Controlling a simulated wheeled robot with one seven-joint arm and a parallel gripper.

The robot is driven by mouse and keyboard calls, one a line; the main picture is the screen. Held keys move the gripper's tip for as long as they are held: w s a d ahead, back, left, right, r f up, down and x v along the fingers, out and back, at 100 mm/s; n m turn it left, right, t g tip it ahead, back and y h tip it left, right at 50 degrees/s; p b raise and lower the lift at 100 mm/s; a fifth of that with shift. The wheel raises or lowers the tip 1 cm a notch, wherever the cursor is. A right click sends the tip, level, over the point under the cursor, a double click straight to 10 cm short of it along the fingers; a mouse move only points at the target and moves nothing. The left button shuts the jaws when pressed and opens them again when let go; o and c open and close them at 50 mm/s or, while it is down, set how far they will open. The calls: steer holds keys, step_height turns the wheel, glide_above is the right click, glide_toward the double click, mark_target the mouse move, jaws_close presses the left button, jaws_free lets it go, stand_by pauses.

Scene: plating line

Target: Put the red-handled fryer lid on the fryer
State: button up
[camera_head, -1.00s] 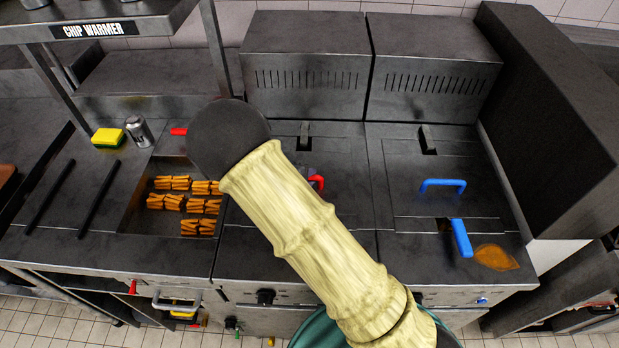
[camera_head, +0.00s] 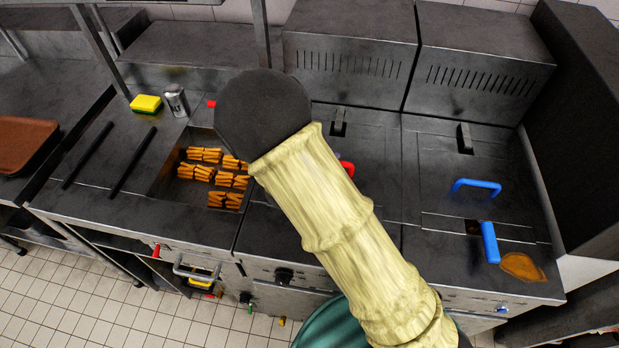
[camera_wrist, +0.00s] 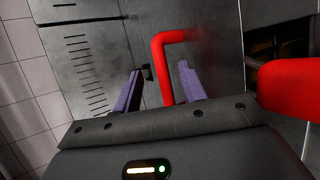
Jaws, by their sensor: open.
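The lid's red handle (camera_head: 347,168) peeks out beside my arm over the middle fryer section in the head view. My arm covers most of the handle and part of the metal around it. In the wrist view, my gripper (camera_wrist: 160,69) is open, with one purple finger on either side of a bent red handle (camera_wrist: 166,72). The handle stands on a grey metal plate (camera_wrist: 215,60). I cannot tell how deep it sits between the fingers, or whether they touch it.
A blue-handled lid (camera_head: 475,205) is on the right, with a blue basket handle (camera_head: 490,243) and an orange-brown spill (camera_head: 521,267). Chip portions (camera_head: 205,155) lie in a well at left, near a yellow sponge (camera_head: 146,103) and metal shaker (camera_head: 177,100). A large red bar (camera_wrist: 290,88) is close at right.

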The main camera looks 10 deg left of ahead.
steer(key=b+v, duration=0.1)
steer(key=v, duration=1.1)
steer(key=shift+s+r, duration=0.2)
steer(key=shift+s, duration=0.05)
steer(key=shift+a, duration=0.1)
steer(key=s+d+r+m+g+y, duration=0.1)
steer(key=s+d+m+g+y, duration=0.1)
steer(key=d+m, duration=0.5)
steer(key=s+d+r+m+g+y, duration=0.1)
steer(key=s+d+m+g+y, duration=0.2)
steer(key=d, duration=1.2)
steer(key=m+g, duration=0.2)
steer(key=m, duration=0.3)
steer(key=shift+s+d+r+g+y, duration=0.15)
steer(key=shift+s+d+g+y, duration=0.2)
steer(key=shift+d+g+y, duration=0.05)
